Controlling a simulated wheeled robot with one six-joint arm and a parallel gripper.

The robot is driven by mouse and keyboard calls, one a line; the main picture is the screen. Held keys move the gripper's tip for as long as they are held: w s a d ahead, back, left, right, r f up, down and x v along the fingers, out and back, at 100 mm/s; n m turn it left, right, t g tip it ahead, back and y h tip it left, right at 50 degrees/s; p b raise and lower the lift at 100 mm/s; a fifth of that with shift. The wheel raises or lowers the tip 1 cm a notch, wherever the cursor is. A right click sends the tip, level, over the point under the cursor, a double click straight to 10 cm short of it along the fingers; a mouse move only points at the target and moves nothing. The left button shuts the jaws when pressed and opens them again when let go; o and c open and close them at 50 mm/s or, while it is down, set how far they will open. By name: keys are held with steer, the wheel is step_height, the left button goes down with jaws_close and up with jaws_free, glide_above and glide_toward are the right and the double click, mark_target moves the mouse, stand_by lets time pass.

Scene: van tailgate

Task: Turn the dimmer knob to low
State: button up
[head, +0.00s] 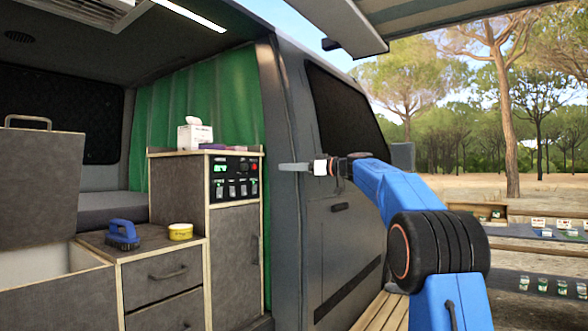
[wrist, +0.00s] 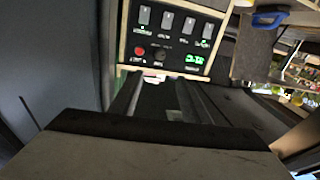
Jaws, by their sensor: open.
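The dimmer knob (wrist: 160,53) is a small dark round knob on the black control panel (wrist: 120,50), between a red button (wrist: 140,51) and a green-lit display (wrist: 195,60). The wrist view shows the panel upside down. In the head view the panel (head: 224,198) is on the upper front of the tall cabinet; the knob is too small there to read. My gripper (head: 281,167) points left toward the panel at about its height, apart from it. In the wrist view my gripper (wrist: 157,82) is open and empty, short of the knob. The knob's setting is not readable.
Several rocker switches (wrist: 166,20) line the panel. A tissue box (head: 195,137) stands on the cabinet. A blue brush (head: 122,234) and a yellow tin (head: 180,231) sit on the lower counter. The van's grey side door (head: 340,240) is close beside my arm.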

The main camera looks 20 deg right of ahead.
steer(key=m+t+h, duration=0.3)
steer(key=m+h, duration=0.2)
steer(key=m, duration=0.7)
glide_toward(246, 167)
steer(key=x, duration=0.7)
steer(key=shift+w, duration=0.35)
steer(key=c, duration=1)
